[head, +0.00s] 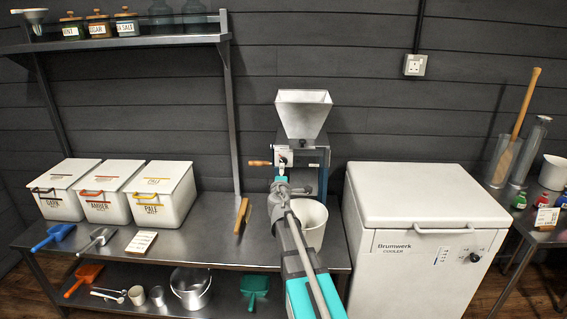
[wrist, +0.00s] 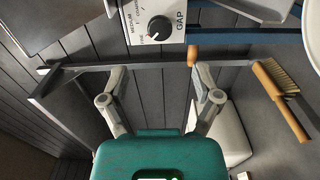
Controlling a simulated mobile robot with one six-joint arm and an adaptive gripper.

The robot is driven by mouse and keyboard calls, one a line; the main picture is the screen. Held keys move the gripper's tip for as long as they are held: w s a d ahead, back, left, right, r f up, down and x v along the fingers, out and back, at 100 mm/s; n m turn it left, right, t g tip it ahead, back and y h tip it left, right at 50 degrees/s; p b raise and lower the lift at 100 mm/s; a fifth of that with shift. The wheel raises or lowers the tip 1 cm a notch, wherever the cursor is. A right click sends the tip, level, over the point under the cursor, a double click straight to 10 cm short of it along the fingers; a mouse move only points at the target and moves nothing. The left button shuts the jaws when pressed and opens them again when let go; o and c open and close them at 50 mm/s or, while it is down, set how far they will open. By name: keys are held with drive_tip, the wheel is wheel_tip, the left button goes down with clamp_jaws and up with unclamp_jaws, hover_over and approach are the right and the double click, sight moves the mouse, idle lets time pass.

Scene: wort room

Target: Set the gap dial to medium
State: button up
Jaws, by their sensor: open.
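The gap dial (wrist: 160,28) is a round black knob with a pale pointer mark on a white plate marked GAP, seen from an odd angle at the top of the wrist view. Its pointer is toward the lower left of that picture; I cannot read for sure which small label it meets. In the head view the dial (head: 283,160) is small on the front of the mill (head: 303,115). My gripper (wrist: 161,76) is open and empty, its fingers spread wide, apart from the dial. In the head view my gripper (head: 282,185) is just below the dial plate.
A wooden crank handle (head: 259,163) sticks out left of the dial. A white bucket (head: 313,222) stands under the mill. A brush (head: 241,216) lies on the steel bench to the left. White grain bins (head: 163,196) stand farther left, a cooler (head: 415,215) to the right.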

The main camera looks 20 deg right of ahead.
sight(283, 161)
drive_tip(key=x, duration=1)
drive_tip(key=shift+w, duration=0.1)
drive_tip(key=shift+c, duration=0.2)
clamp_jaws()
